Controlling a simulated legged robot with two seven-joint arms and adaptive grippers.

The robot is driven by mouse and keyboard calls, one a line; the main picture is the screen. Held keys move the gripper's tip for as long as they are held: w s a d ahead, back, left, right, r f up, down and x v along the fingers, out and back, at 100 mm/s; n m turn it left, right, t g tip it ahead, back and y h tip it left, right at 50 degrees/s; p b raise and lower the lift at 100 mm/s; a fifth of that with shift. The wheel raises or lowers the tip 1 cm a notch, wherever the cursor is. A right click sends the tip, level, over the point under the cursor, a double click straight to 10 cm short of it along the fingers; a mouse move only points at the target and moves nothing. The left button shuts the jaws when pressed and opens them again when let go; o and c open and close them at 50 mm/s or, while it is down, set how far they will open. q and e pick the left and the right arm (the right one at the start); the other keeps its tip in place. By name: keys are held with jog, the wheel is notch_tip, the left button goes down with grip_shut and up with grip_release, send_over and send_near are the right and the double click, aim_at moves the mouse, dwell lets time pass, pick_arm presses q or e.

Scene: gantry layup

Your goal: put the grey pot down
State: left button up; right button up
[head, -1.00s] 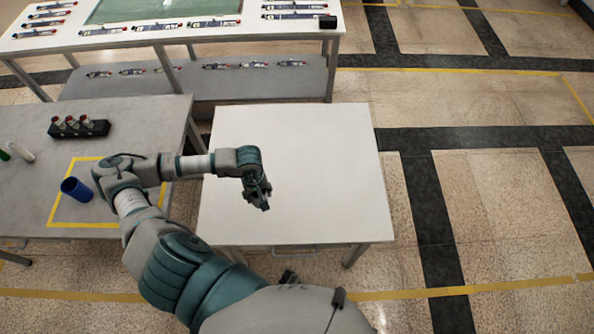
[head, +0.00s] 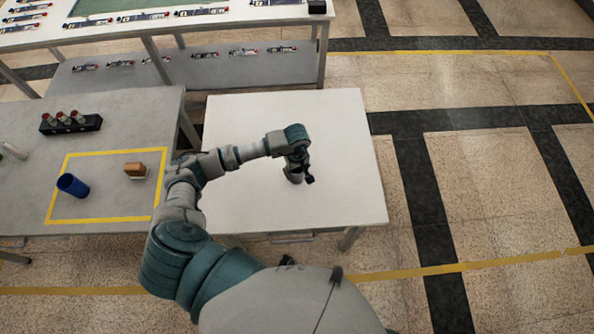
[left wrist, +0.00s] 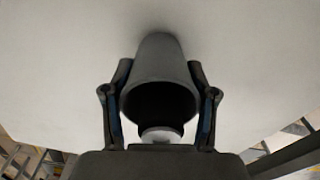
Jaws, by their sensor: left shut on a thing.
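The grey pot (left wrist: 158,60) sits between the two fingers of my left gripper (left wrist: 160,105) in the left wrist view, its dark open mouth facing the camera. A small pale round thing shows below the mouth. In the head view my left gripper (head: 303,174) is over the middle of the white table (head: 340,205), its fingers pointing down. The pot (head: 292,174) shows there only as a small grey shape, partly hidden by the gripper. The white tabletop lies close beyond the pot's far end; I cannot tell whether they touch. My right gripper is not in view.
Left of the white table, a grey table (head: 30,205) holds a blue cup (head: 72,185) and a brown block (head: 135,169) inside a yellow outline, plus a black rack (head: 70,123). The white tabletop is clear around the gripper. A long bench (head: 110,32) stands behind.

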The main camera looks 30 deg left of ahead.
pick_arm(q)
jog(key=shift+a+f, duration=0.1)
jog(key=shift+f, duration=0.35)
jog(key=o, duration=1.1)
jog(key=shift+d, duration=0.2)
jog(key=shift+o, duration=0.2)
jog(key=shift+d+r, duration=0.1)
jog(key=shift+d, duration=0.15)
jog(key=shift+a+r, duration=0.1)
jog(key=shift+r, duration=0.25)
notch_tip(320, 180, up, 11)
jog(key=shift+f, duration=0.2)
jog(key=shift+r, duration=0.4)
jog(key=shift+a+f, duration=0.1)
jog(key=shift+a, duration=0.1)
